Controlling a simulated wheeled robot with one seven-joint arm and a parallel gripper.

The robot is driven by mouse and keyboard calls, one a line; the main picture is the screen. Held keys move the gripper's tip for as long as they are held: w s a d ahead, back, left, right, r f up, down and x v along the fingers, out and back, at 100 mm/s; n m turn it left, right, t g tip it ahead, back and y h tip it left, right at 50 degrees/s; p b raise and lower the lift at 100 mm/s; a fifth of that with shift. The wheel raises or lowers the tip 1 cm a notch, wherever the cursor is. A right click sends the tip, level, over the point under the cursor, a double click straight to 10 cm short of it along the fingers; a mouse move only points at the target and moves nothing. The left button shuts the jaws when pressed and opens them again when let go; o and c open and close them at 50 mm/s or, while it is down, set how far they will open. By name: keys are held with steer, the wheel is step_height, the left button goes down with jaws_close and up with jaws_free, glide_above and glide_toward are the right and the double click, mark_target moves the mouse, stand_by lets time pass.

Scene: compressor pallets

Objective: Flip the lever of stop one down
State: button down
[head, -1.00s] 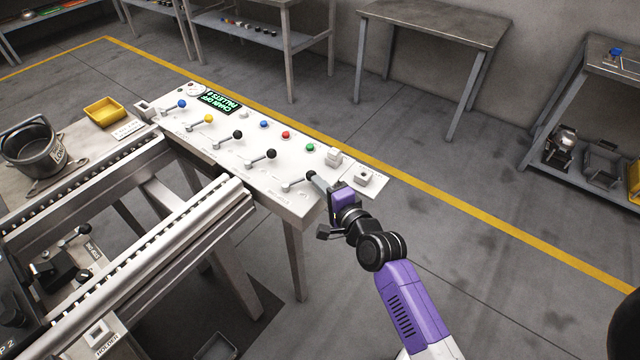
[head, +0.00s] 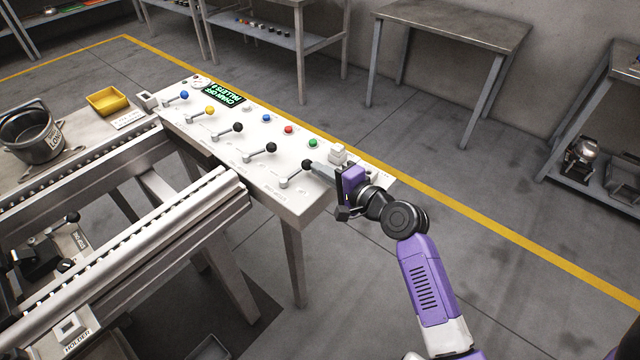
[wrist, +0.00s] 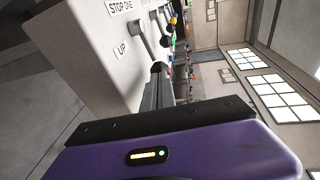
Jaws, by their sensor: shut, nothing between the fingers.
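The lever of stop one (head: 292,176) is the nearest in the row on the white panel, a grey arm with a black knob. In the head view the arm slants up and right from its pivot. In the wrist view the lever (wrist: 146,38) is beside the labels "STOP ONE" (wrist: 121,6) and "UP" (wrist: 122,49). My gripper (head: 315,168) is shut and empty, coming from the right, with its fingertips at the black knob. The wrist view also shows the gripper fingers (wrist: 158,92) by the knob. Whether they touch it I cannot tell.
Several more levers stand along the white panel (head: 304,208), the closest with a black knob (head: 271,147). A roller conveyor (head: 150,245) lies left. Floor right of the panel is clear.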

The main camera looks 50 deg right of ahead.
steer(key=shift+w+d+r, duration=0.15)
steer(key=shift+w+d, duration=0.35)
steer(key=shift+w, duration=0.1)
steer(key=shift+w+d+p, duration=0.25)
steer(key=shift+w+d, duration=0.05)
steer(key=shift+w, duration=0.35)
steer(key=shift+w+d+p, duration=0.25)
steer(key=shift+w+d, duration=0.05)
steer(key=shift+w, duration=0.45)
